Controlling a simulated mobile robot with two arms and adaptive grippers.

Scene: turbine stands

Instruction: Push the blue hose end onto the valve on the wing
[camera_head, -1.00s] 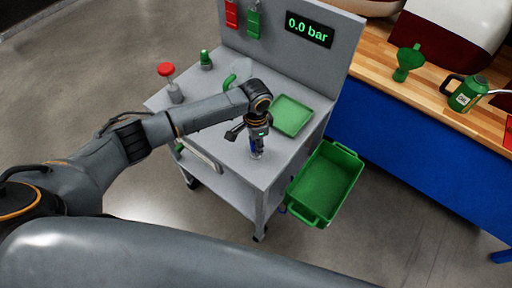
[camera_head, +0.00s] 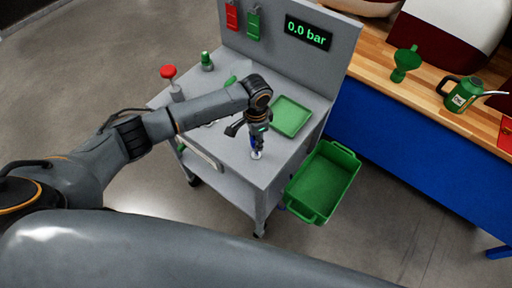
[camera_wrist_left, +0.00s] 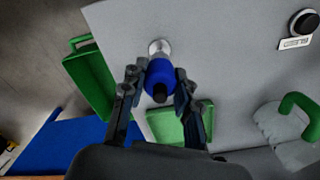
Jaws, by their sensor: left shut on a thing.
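My left gripper (camera_wrist_left: 158,80) is shut on the blue hose end (camera_wrist_left: 162,76); its dark rear faces the wrist camera. In the head view the left gripper (camera_head: 256,139) points down over the front part of the grey cart top (camera_head: 225,142), with a little blue showing at its fingers. A pale round metal fitting, probably the valve (camera_wrist_left: 159,47), shows just beyond the hose end in the wrist view and below the fingers in the head view (camera_head: 257,154). I cannot tell whether the two touch. My right gripper is not in view.
A green tray (camera_head: 291,116) lies on the cart, with a green bin (camera_head: 324,183) at its right side. The display (camera_head: 308,33) reads 0.0 bar.

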